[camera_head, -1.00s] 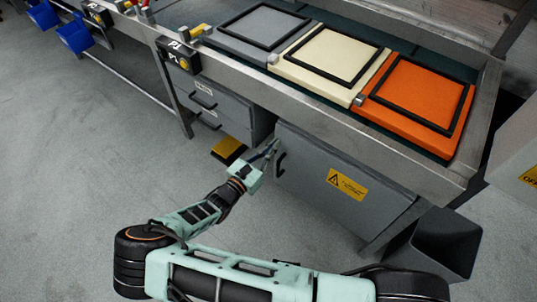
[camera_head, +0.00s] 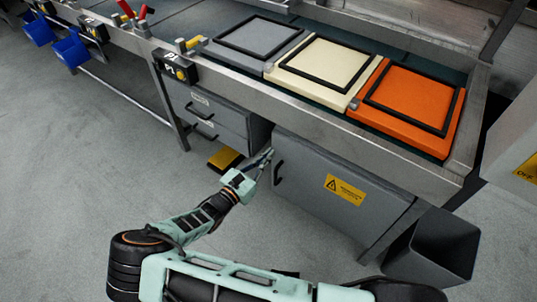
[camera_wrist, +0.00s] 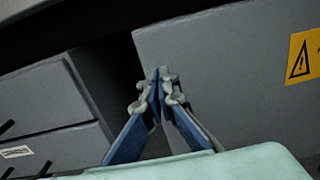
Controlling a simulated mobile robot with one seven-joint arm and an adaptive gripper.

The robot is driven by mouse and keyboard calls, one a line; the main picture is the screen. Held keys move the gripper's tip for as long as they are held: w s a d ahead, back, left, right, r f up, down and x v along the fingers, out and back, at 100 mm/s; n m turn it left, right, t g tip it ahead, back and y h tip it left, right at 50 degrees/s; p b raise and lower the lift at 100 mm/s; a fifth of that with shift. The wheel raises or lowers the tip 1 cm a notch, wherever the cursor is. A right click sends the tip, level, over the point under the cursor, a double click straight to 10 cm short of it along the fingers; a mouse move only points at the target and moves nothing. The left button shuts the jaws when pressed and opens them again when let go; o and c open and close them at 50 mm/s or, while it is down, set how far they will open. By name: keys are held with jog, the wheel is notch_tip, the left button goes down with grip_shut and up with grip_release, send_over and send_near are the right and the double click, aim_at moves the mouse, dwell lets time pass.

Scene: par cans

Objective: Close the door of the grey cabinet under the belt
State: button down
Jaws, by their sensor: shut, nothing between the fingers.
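The grey cabinet's door (camera_head: 310,185) is under the belt, with a yellow warning label (camera_head: 345,190) and a black handle (camera_head: 278,172) near its left edge. In the wrist view the door (camera_wrist: 220,80) fills the right side, and a dark gap lies left of its edge. I cannot tell exactly how far it stands open. My gripper (camera_head: 269,152) is shut and empty, at the door's left edge just above the handle. In the wrist view its fingertips (camera_wrist: 161,74) meet in front of that edge; contact is unclear.
Grey drawers (camera_head: 208,115) stand left of the cabinet, with a yellow-topped block (camera_head: 225,159) on the floor below. Grey, cream and orange panels (camera_head: 405,105) lie on the belt. A dark bin (camera_head: 432,250) stands right of the cabinet. The floor at left is clear.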

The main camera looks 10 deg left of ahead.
jog(key=p+v, duration=0.1)
jog(key=v, duration=1)
jog(key=shift+s, duration=0.2)
